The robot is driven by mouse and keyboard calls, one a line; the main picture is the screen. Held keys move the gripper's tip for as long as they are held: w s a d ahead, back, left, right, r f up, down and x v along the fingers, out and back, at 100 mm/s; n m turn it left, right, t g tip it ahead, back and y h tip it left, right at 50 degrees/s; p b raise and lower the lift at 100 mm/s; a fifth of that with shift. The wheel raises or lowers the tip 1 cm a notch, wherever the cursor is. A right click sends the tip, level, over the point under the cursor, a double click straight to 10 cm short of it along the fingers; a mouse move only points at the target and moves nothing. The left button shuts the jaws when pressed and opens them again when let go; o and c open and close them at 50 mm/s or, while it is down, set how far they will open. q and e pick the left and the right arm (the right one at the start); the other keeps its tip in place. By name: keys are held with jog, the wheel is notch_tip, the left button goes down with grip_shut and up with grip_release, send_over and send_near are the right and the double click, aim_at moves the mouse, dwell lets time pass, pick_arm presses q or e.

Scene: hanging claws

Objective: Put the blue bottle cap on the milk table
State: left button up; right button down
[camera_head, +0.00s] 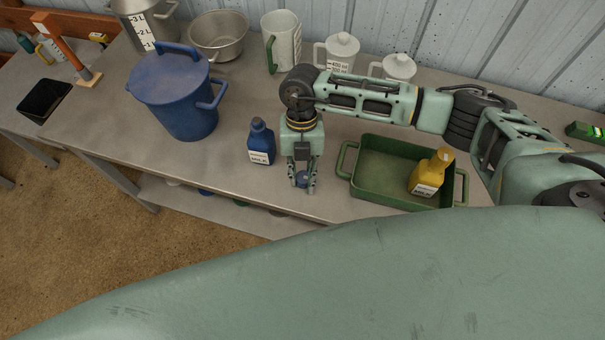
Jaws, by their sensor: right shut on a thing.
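My right gripper (303,186) reaches down over the front part of the grey table (220,163). It is shut on a small round blue bottle cap (302,178), partly hidden by the fingers. I cannot tell whether the cap touches the tabletop. A blue bottle (262,145) with a white label that seems to read milk stands upright just left of the gripper. My left gripper is not in view.
A green tray (375,194) holding a yellow bottle (430,172) is right of the gripper. A blue lidded pot (180,100) stands left. A metal pot (218,35), a pitcher (282,42) and white lidded jars (340,48) stand behind. Bare tabletop lies left of the blue bottle.

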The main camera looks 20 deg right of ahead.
jog(key=shift+x, duration=1.1)
jog(key=c, duration=1.7)
grip_release()
jog(key=shift+s+d+b, duration=0.1)
jog(key=shift+s+b, duration=0.05)
jog(key=shift+b, duration=0.15)
jog(key=shift+c, duration=0.2)
jog(key=shift+o, duration=1.4)
jog(key=shift+w+f, duration=0.2)
jog(key=shift+w, duration=0.15)
jog(key=shift+d+r, duration=0.15)
jog(key=shift+r, duration=0.05)
jog(key=a+v, duration=0.1)
jog(key=v, duration=1.1)
jog(key=shift+d+r, duration=0.15)
jog(key=shift+d, duration=0.15)
